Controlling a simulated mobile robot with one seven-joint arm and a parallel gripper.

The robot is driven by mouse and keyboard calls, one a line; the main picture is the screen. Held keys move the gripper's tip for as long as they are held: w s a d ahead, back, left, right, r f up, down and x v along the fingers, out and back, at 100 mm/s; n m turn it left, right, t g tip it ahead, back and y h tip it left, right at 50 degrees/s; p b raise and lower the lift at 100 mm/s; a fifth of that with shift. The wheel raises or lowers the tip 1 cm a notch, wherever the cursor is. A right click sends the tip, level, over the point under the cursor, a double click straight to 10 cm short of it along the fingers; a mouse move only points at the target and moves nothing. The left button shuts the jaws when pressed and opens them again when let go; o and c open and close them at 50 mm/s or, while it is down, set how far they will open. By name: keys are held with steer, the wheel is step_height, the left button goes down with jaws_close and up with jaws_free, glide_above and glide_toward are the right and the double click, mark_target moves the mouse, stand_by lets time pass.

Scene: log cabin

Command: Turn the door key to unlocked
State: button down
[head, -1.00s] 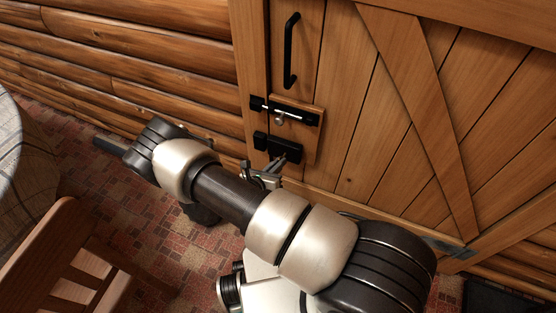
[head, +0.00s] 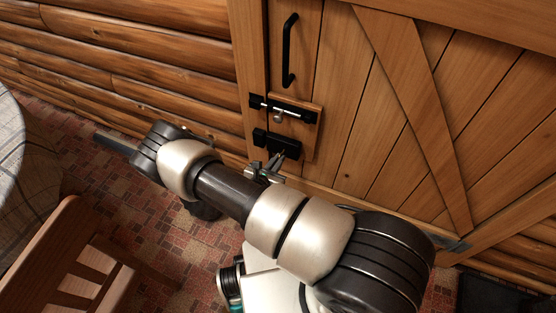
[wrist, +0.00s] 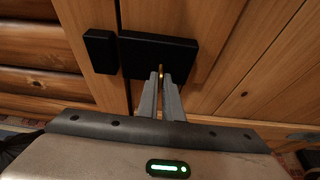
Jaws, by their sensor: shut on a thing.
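The door key shows in the wrist view as a small brass-coloured piece (wrist: 160,71) at the front of the black lock box (wrist: 150,43). My gripper (wrist: 161,78) is shut on it, with both grey fingers close together just in front of the lock. The fingers hide most of the key, so I cannot tell its angle. In the head view, the black lock (head: 278,144) sits low on the wooden door's left edge, and my gripper (head: 276,161) reaches it from below.
Above the lock are a slide bolt (head: 284,109) and a black door handle (head: 290,50). A log wall (head: 130,60) lies to the left. A wooden chair (head: 65,250) and a cloth-covered table (head: 22,180) stand at the lower left.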

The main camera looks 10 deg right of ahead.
steer(key=c, duration=2)
jaws_free()
steer(key=p+v, duration=0.2)
steer(key=v, duration=1.5)
steer(key=shift+s+r, duration=0.1)
steer(key=shift+s, duration=0.1)
